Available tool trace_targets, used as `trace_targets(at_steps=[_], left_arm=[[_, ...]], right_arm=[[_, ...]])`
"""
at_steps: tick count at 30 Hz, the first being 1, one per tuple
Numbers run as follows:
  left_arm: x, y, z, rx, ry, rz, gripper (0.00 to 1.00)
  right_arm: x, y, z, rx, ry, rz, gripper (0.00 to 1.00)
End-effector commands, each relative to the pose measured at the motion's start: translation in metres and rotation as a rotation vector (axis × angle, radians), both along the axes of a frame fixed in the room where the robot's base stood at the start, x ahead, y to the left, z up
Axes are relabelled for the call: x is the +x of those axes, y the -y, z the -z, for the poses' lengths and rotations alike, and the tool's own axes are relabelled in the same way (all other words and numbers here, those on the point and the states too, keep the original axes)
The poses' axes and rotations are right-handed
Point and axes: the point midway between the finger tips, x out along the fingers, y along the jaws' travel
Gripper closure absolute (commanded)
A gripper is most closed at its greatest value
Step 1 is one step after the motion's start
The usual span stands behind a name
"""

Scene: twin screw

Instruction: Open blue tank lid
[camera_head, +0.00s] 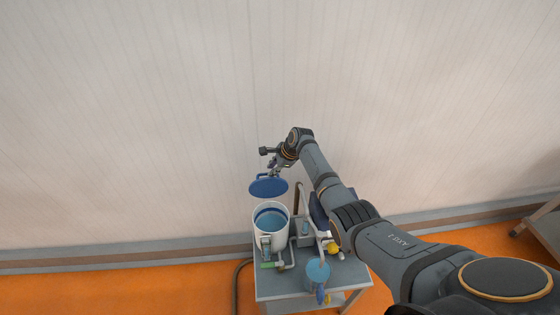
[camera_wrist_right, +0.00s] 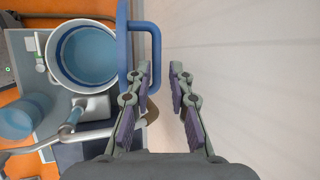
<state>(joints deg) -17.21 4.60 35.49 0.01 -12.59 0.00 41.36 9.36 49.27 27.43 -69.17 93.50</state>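The white tank (camera_head: 271,238) with a blue inside stands on the small grey table, and its mouth is uncovered. The blue lid (camera_head: 268,187) stands raised behind the tank mouth. In the wrist view the lid (camera_wrist_right: 123,45) shows edge-on beside the open tank (camera_wrist_right: 85,57), with its blue handle (camera_wrist_right: 156,45) facing right. My right gripper (camera_head: 272,173) is at the lid's handle. In the wrist view my right gripper (camera_wrist_right: 160,72) has its fingers apart; the left finger reaches inside the handle loop, and a gap shows at the right finger. My left gripper is not in view.
The grey table (camera_head: 275,288) also carries pipes, a green-handled valve (camera_head: 270,265), a light blue cup-like vessel (camera_head: 318,270) and a yellow part (camera_head: 334,248). A pale wall (camera_head: 130,110) rises close behind. Another table (camera_head: 545,222) stands far right.

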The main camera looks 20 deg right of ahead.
Motion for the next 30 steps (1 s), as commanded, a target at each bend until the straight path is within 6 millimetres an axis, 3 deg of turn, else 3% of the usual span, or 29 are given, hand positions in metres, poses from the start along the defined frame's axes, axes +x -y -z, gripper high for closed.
trace_targets(at_steps=[6, 12, 30], left_arm=[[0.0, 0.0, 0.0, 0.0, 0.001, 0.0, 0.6], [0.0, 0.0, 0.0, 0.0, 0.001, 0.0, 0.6], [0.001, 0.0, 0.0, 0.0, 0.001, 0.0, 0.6]], right_arm=[[-0.018, 0.013, -0.037, -0.002, 0.002, 0.0, 0.8], [-0.028, 0.019, -0.059, 0.001, -0.001, 0.001, 0.8], [-0.029, 0.02, -0.063, 0.001, -0.001, 0.0, 0.8]])
